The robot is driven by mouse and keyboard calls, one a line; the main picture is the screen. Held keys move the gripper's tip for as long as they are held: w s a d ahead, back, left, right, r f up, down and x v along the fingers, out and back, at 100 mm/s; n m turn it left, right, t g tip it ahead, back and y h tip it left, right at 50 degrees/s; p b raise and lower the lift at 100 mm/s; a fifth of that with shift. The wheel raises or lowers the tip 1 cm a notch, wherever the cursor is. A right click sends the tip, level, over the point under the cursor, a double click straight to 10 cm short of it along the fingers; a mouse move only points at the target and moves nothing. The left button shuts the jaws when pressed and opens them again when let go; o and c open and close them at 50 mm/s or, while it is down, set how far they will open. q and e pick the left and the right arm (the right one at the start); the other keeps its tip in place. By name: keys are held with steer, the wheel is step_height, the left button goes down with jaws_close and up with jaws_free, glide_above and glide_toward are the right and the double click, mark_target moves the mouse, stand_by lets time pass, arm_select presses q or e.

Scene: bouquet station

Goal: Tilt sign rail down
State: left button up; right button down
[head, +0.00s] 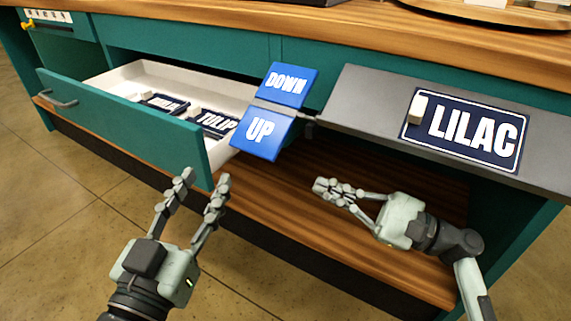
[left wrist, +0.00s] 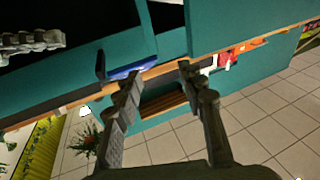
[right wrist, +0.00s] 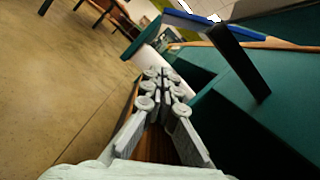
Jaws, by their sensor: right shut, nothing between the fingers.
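The grey sign rail (head: 357,100) slopes along the counter front at the right in the head view. It holds a dark blue LILAC sign (head: 465,131) with a small cream block (head: 417,108) at the sign's left edge. Left of the rail are two blue paddles, DOWN (head: 287,85) above and UP (head: 262,135) below. My left gripper (head: 207,178) is open and empty, in front of the open drawer and below left of the UP paddle. My right gripper (head: 320,188) is shut and empty, below the rail and over the wooden shelf, apart from both paddles.
An open white-lined drawer (head: 150,75) with a teal front (head: 125,120) sticks out at the left, holding a TULIP sign (head: 214,122) and another sign. The wooden lower shelf (head: 290,215) is bare. The wooden countertop (head: 330,36) runs above.

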mark_target(270, 159)
steer(key=w+a+r, duration=0.1)
steer(key=a, duration=0.2)
steer(key=w+a+r, duration=0.1)
steer(key=a+r, duration=0.1)
steer(key=a, duration=0.1)
steer(key=a+r+p, duration=0.1)
steer(key=a+r, duration=0.1)
steer(key=a, duration=0.1)
steer(key=shift+w+a+r, duration=0.1)
steer(key=shift+w+a, duration=0.25)
steer(key=shift+w, duration=0.05)
arm_select(q)
step_height(270, 159, down, 6)
steer(key=a+g+y, duration=0.2)
steer(key=g, duration=0.1)
steer(key=shift+w+a, duration=0.25)
steer(key=shift+a, duration=0.1)
steer(key=shift+f, duration=0.1)
